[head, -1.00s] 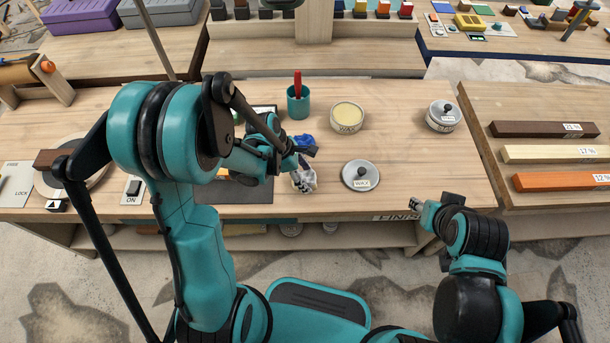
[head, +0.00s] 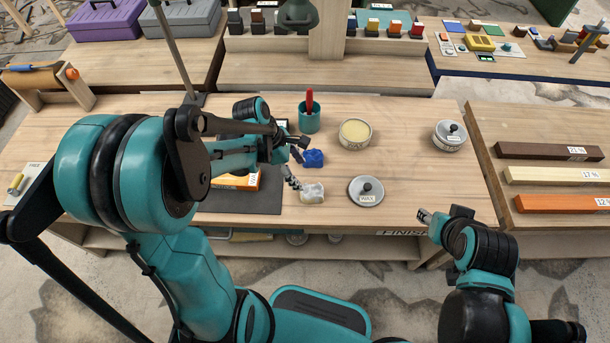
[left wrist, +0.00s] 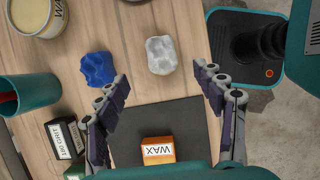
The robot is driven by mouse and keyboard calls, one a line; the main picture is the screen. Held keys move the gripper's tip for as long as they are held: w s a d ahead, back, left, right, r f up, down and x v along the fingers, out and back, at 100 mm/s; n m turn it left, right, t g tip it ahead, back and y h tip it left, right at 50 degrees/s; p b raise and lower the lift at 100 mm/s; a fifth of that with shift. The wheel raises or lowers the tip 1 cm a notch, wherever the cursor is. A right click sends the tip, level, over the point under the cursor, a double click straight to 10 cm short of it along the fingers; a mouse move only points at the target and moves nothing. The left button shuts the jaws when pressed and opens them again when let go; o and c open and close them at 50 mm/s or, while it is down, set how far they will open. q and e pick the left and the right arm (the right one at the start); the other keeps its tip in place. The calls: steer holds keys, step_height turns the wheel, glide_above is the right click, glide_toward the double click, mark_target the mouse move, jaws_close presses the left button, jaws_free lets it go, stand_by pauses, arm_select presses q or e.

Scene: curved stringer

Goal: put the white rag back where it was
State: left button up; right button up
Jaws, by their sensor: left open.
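The white rag (head: 312,193) lies crumpled on the bench top, between the dark mat and the lid marked WAX. It also shows in the left wrist view (left wrist: 161,55), beside the blue rag (left wrist: 97,68). The blue rag in the head view (head: 313,158) lies just behind the white one. My left gripper (head: 297,165) is open and empty, above the bench by the rags. In the left wrist view its fingers (left wrist: 160,93) stand wide apart with nothing between them. My right gripper (head: 424,215) is in front of the bench edge; its jaw state is unclear.
The dark mat (head: 240,201) bears an orange WAX box (left wrist: 158,149). A teal cup (head: 309,119), an open wax tin (head: 355,134), the WAX lid (head: 366,192) and a lidded tin (head: 449,135) stand around. The bench right of the WAX lid is clear.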

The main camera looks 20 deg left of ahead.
arm_select(q)
steer(key=s+r+m+t+y, duration=0.4)
steer(key=s+r+m, duration=0.5)
steer(key=m, duration=1.2)
step_height(320, 180, up, 2)
steer(key=shift+a+r+t, duration=0.2)
steer(key=shift+a+t, duration=0.15)
steer(key=shift+t, duration=0.55)
